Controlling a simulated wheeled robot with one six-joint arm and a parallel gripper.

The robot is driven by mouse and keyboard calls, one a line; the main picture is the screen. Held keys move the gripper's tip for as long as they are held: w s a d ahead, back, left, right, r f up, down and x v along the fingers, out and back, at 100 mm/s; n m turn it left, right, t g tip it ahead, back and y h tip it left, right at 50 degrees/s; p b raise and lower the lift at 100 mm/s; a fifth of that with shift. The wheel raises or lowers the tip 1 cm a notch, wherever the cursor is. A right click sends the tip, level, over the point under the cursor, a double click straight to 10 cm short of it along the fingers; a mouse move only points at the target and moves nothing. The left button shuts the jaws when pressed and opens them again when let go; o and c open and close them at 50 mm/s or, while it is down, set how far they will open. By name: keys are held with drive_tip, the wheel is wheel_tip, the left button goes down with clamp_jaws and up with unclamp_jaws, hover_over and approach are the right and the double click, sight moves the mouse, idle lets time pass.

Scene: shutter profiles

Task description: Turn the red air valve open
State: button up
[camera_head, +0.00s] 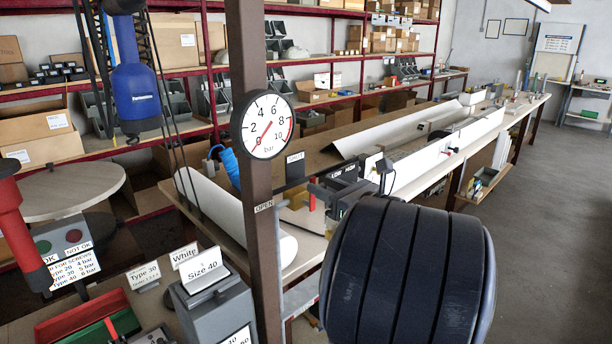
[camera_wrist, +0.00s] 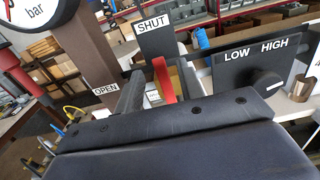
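The red air valve handle (camera_wrist: 164,80) stands roughly upright in the wrist view, in front of the black plate marked SHUT (camera_wrist: 155,34). A sign marked OPEN (camera_wrist: 106,89) is to its left on the brown post. My gripper (camera_wrist: 161,73) has its two dark fingers apart, one on each side of the handle. A gap shows between the left finger and the handle; contact on the right side is unclear. In the head view a small part of the red handle (camera_head: 312,195) shows beside the post, with my gripper (camera_head: 328,188) at it. My dark arm hides much there.
A round pressure gauge (camera_head: 267,125) on the brown post (camera_head: 250,60) has its needle near 0. A LOW/HIGH panel with a black knob (camera_wrist: 265,82) is close on the right. A blue hanging tool (camera_head: 135,90) and a Size 40 box (camera_head: 215,300) are at left.

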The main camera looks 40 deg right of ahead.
sight(314, 182)
drive_tip(key=w, duration=0.4)
drive_tip(key=w+p, duration=0.1)
drive_tip(key=w, duration=0.1)
drive_tip(key=shift+a, duration=0.25)
clamp_jaws()
idle(0.3)
